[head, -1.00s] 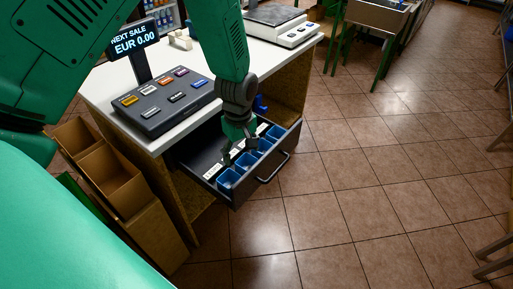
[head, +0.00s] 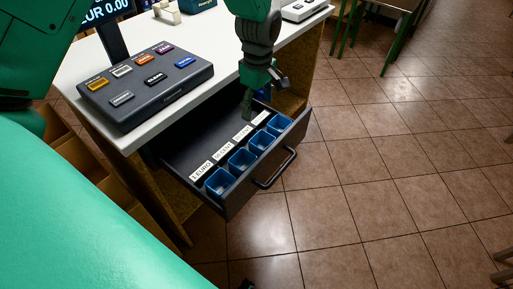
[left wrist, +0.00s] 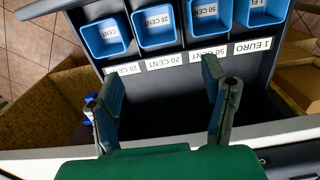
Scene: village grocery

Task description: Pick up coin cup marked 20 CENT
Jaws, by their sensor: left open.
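The blue 20 CENT cup (head: 262,141) sits in the open drawer's front row, between the 50 CENT cup (head: 242,160) and the 10 CENT cup (head: 279,125). In the left wrist view the 20 CENT cup (left wrist: 156,35) shows upside down at the top, its marking readable, and looks empty. My left gripper (head: 262,98) is over the back of the drawer, behind the labels near the 10 CENT end. In the wrist view its fingers (left wrist: 162,78) are apart with nothing between them, short of the cups. My right gripper is not seen.
The 1 EURO cup (head: 218,182) is at the near end. The drawer's handle (head: 275,168) faces the open tiled floor. The white counter (head: 215,48) overhangs behind, with a button box (head: 150,85) on it. Cardboard boxes stand at the left.

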